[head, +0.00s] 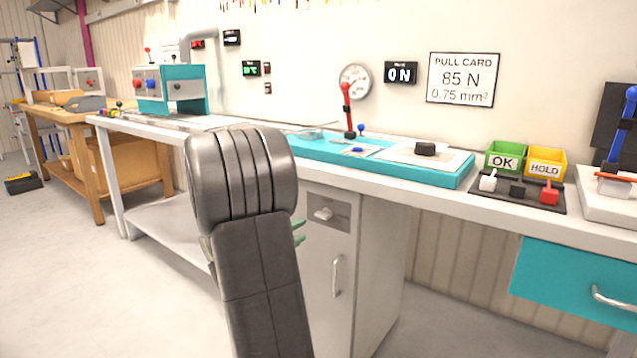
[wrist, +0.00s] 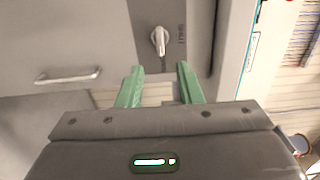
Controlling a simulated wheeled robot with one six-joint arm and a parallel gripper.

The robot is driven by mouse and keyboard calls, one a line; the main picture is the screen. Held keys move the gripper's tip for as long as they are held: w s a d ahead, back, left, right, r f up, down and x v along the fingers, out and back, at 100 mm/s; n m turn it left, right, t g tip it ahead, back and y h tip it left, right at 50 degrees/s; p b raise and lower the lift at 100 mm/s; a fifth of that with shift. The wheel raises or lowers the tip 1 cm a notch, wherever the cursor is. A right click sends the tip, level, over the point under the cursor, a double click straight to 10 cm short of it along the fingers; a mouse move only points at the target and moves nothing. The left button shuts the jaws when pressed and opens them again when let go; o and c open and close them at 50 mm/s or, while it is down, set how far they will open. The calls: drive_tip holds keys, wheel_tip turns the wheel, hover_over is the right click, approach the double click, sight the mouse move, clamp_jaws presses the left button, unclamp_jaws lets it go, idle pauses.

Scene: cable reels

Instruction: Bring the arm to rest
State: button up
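My arm rises in front of the workbench in the head view and hides most of my gripper. Only its green fingertips (head: 299,233) show, to the right of the arm, before the grey cabinet (head: 325,265). In the wrist view the two green fingers of my gripper (wrist: 161,72) stand apart with nothing between them. They point toward a small pale turn handle (wrist: 158,41) on the cabinet front. I cannot tell the exact gap between the fingertips and the cabinet.
The white workbench (head: 400,178) carries a teal test fixture (head: 440,177), a green OK bin (head: 505,158) and a yellow HOLD bin (head: 546,162). A teal drawer (head: 570,282) hangs below at right. A wooden bench (head: 75,117) stands far left.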

sight(321, 216)
drive_tip(key=shift+n, duration=0.3)
drive_tip(key=b+x, duration=0.2)
drive_tip(key=x, duration=0.8)
drive_tip(key=shift+r, duration=0.2)
drive_tip(key=n+p, duration=0.4)
drive_tip(key=shift+s+a+r+n, duration=0.1)
drive_tip(key=shift+r+n, duration=0.05)
drive_tip(key=shift+n, duration=0.15)
drive_tip(key=n+p, duration=0.4)
drive_tip(key=shift+n, duration=0.3)
